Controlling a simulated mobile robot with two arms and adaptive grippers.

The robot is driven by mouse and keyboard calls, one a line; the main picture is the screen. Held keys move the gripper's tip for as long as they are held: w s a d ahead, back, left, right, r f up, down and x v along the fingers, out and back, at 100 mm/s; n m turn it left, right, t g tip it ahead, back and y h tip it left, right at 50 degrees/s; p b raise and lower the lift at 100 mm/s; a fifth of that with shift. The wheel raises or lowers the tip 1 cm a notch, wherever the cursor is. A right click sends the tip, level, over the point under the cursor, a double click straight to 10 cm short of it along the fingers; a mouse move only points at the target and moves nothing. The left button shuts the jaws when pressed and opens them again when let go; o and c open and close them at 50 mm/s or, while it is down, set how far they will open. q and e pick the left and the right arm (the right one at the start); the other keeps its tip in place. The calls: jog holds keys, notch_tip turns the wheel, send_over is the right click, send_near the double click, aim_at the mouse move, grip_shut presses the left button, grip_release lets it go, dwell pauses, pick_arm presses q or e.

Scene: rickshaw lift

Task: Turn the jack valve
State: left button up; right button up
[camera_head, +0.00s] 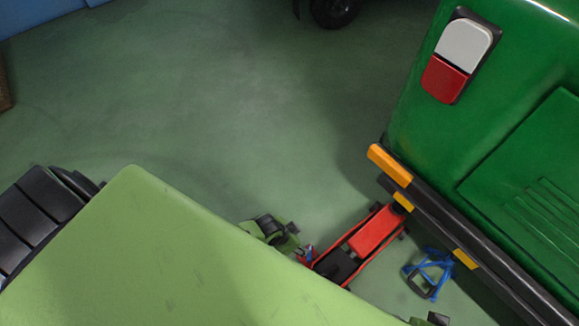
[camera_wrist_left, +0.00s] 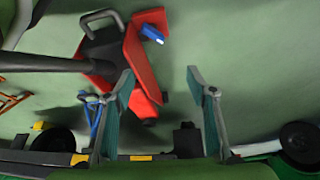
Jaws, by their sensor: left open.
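The red floor jack (camera_head: 374,232) lies on the floor with one end at the green rickshaw's (camera_head: 500,140) dark bumper. In the left wrist view, the jack's red body (camera_wrist_left: 148,62) shows beyond my left fingers, with a black pole at its dark end. A small blue part with a pale tip (camera_wrist_left: 152,34) sits on the red body. It may be the valve; I cannot be sure. My left gripper (camera_wrist_left: 160,76) is open and empty, apart from the jack. In the head view my left gripper (camera_head: 293,242) is near the jack's dark end, partly hidden. My right gripper's fingers are not visible.
A blue stand (camera_head: 428,275) is beside the jack near the bumper. Rickshaw wheels (camera_wrist_left: 300,142) line that view's bottom. The green floor (camera_head: 230,100) left of the rickshaw is clear.

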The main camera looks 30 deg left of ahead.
pick_arm(q)
jog(key=v, duration=0.9)
